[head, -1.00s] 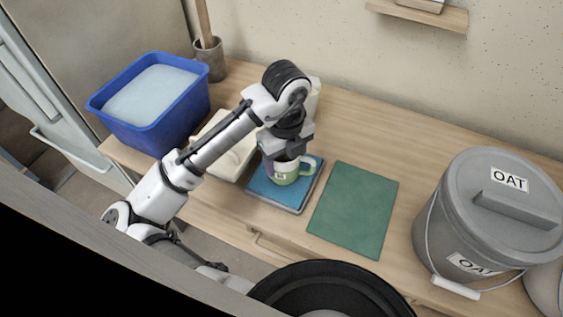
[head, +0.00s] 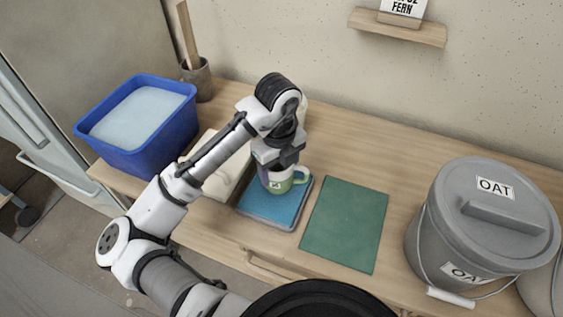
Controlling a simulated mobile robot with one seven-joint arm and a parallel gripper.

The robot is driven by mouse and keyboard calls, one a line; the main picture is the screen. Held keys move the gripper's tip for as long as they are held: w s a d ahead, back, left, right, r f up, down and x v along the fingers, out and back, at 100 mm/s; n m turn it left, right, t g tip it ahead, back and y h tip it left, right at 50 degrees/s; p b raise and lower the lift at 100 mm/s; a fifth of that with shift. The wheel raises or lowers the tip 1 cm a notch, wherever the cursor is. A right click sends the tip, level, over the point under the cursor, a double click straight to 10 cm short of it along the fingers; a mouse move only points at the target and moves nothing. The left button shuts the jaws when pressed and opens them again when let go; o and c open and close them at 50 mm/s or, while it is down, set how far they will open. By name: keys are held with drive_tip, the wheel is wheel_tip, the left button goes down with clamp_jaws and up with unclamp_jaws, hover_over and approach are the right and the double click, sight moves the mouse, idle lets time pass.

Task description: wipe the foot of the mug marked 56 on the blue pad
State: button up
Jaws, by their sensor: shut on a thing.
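A green and white mug (head: 281,183) with a small dark mark stands upright over the blue pad (head: 269,212). The mark is too small to read surely. The mug's handle points right. My gripper (head: 272,168) is above the mug and shut on it, reaching down from above; its fingers are partly hidden. The mug's foot is at the pad's surface or just over it; I cannot tell whether it touches. The blue pad lies in a shallow tray on the wooden table.
A green mat (head: 345,224) lies right of the pad. A grey lidded bucket marked OAT (head: 480,225) stands at the right. A blue tub (head: 140,125) of pale liquid stands at the left. A pale board (head: 228,172) lies behind my arm.

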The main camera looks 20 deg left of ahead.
drive_tip(key=shift+s+a, duration=0.1)
drive_tip(key=shift+s, duration=2.4)
wheel_tip(320, 180, up, 7)
drive_tip(key=p, duration=0.6)
